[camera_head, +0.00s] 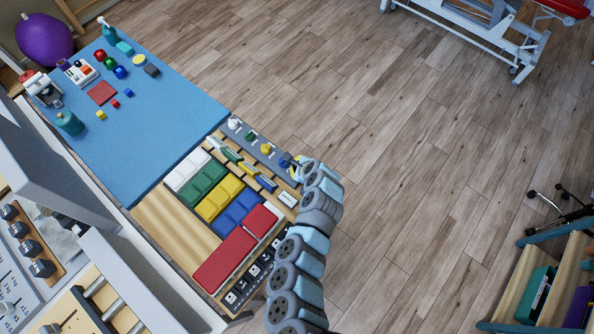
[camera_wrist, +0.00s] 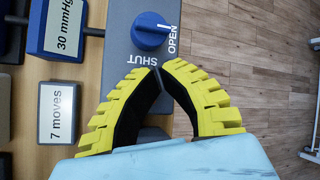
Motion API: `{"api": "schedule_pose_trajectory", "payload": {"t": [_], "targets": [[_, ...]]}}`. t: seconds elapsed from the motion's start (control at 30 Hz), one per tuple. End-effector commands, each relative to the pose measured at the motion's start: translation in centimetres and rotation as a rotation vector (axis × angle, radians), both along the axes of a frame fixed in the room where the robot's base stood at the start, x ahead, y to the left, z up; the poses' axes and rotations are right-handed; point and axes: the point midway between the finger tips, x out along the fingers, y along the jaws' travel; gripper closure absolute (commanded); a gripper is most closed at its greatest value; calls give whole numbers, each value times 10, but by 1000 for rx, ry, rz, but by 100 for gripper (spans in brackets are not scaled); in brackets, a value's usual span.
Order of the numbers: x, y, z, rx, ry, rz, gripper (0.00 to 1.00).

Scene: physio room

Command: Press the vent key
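No key that I can read as the vent key shows in either view. My gripper (camera_wrist: 158,70) has its two yellow-and-black fingers drawn together at the tips, with nothing between them. In the wrist view the tips are beside the "SHUT" lettering on a grey strip (camera_wrist: 118,75), just below a blue knob (camera_wrist: 150,32) with "OPEN" on its right. In the head view my gripper (camera_head: 292,163) is over the right end of the grey strip, and my arm hides what lies beneath it. A row of dark tiles with pale marks (camera_head: 245,284) lies along the bench's front edge, too small to read.
White (camera_head: 187,170), green (camera_head: 201,184), yellow (camera_head: 219,198), blue (camera_head: 238,213) and red (camera_head: 224,260) blocks fill the wooden bench. A blue "30 mmHg" block (camera_wrist: 64,28) and a "7 moves" card (camera_wrist: 62,112) lie left of the strip.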

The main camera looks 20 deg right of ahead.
Motion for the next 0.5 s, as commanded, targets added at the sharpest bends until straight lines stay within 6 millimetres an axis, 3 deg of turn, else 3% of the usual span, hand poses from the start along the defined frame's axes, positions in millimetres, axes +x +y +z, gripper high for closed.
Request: {"api": "schedule_pose_trajectory", "payload": {"t": [0.23, 0.5], "targets": [[0, 0, 13, 0, 0, 0, 100], [0, 0, 14, 0, 1, 0, 100]]}}
